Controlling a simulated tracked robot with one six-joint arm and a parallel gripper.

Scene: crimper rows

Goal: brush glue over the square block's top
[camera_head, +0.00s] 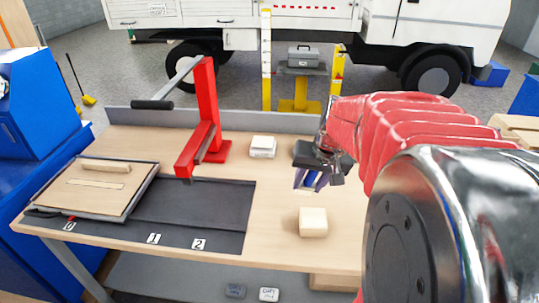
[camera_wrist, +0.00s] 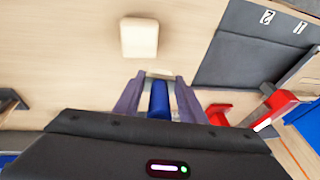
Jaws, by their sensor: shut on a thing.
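The square block (camera_head: 313,221), pale cream with rounded edges, sits on the wooden bench near its front edge. It also shows in the wrist view (camera_wrist: 139,37), its top bare as far as I can see. My gripper (camera_head: 312,180) is above the bench, behind the block and apart from it. In the wrist view my gripper (camera_wrist: 158,103) is shut on a blue-handled brush (camera_wrist: 159,98). The brush's pale end (camera_wrist: 158,74) points toward the block's side of the picture, without touching the block. I cannot make out any glue on it.
A red press (camera_head: 207,118) with a black-gripped lever stands left of centre. A white stacked block (camera_head: 262,146) lies behind. A dark mat (camera_head: 215,207) numbered 1 and 2 and a wooden board (camera_head: 92,187) lie left. Bench around the block is clear.

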